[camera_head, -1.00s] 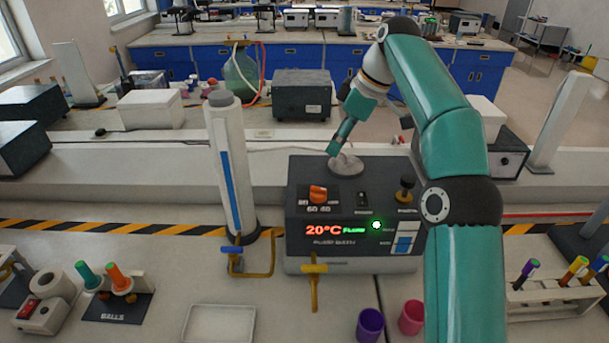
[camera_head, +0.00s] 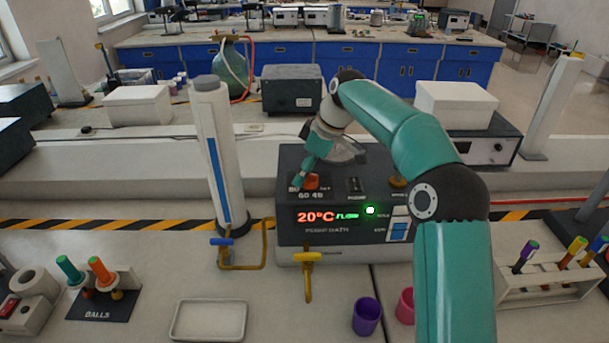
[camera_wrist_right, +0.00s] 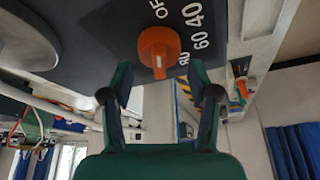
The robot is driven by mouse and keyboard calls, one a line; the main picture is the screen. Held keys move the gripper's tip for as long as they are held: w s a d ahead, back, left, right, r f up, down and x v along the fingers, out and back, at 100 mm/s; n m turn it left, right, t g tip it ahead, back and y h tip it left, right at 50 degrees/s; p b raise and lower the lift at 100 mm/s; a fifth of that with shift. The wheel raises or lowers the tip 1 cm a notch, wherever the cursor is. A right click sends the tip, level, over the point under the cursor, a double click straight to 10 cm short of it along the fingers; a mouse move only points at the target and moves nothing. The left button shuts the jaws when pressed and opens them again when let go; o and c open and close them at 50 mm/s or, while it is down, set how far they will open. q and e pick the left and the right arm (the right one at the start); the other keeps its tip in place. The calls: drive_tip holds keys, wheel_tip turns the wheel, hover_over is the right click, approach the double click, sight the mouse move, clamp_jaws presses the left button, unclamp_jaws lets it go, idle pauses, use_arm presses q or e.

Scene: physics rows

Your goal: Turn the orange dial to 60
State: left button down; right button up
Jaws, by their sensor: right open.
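The orange dial (camera_head: 311,182) sits on the top left of the dark water bath (camera_head: 290,240), with printed marks around it. The bath's display reads 20°C in red, with a lit green lamp beside it. My right gripper (camera_head: 299,182) is at the dial's left side in the head view and partly covers its marks. My left gripper is not in view.
A white column (camera_head: 217,155) stands left of the bath. A yellow tap (camera_head: 306,262) and yellow pipe are in front. A purple cup (camera_head: 367,316) and a pink cup (camera_head: 405,306) stand at the front right. A white tray (camera_head: 209,320) lies at the front left.

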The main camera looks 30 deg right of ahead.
drive_tip(key=shift+w+a+f, duration=0.1)
drive_tip(key=shift+w+f, duration=0.05)
drive_tip(key=shift+f, duration=0.4)
drive_tip(key=c, duration=1)
drive_tip(key=shift+c, duration=0.6)
